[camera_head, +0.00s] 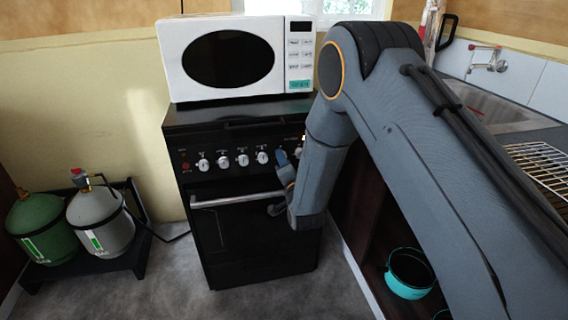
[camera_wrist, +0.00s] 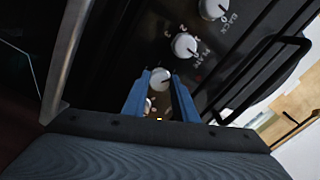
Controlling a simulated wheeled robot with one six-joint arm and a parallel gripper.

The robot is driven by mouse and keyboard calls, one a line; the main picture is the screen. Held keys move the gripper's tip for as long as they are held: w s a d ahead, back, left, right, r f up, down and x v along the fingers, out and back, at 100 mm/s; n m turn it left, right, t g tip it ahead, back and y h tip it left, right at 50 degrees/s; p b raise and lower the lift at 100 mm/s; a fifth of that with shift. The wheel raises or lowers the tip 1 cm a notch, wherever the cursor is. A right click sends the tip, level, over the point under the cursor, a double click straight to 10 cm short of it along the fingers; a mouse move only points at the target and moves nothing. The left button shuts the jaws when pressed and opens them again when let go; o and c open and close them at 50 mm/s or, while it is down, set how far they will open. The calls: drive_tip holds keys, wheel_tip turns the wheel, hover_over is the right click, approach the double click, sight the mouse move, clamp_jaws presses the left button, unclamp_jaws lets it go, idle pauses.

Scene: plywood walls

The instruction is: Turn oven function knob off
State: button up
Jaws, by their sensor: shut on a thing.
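The black oven (camera_head: 240,235) stands below a microwave, with a row of white knobs on its front panel. The leftmost knob (camera_head: 203,164) and several others to its right are clear of my gripper. My gripper (camera_head: 284,170) is at the right end of this row and hides the panel there. In the wrist view, my blue fingers (camera_wrist: 160,88) are shut on a white oven knob (camera_wrist: 160,77), one finger on each side. A small pale thing (camera_wrist: 149,104) shows between the fingers; I cannot tell what it is. The held knob's setting is not readable.
The oven door handle (camera_head: 238,200) runs just below the knobs. The white microwave (camera_head: 235,55) sits on top. A teal pot (camera_head: 408,290) is low on the right. Floor before the oven's left side is clear.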

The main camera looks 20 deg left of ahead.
drive_tip(key=m+b, duration=0.1)
drive_tip(key=m, duration=0.4)
drive_tip(key=m+b, duration=0.1)
drive_tip(key=m, duration=0.4)
drive_tip(key=shift+w+d+r+m+b, duration=0.1)
drive_tip(key=shift+r+m+b, duration=0.05)
drive_tip(key=shift+m+b, duration=0.25)
drive_tip(key=shift+m, duration=0.3)
drive_tip(key=o, duration=1)
drive_tip(key=shift+o, duration=0.2)
drive_tip(key=v, duration=0.7)
drive_tip(key=shift+s, duration=0.4)
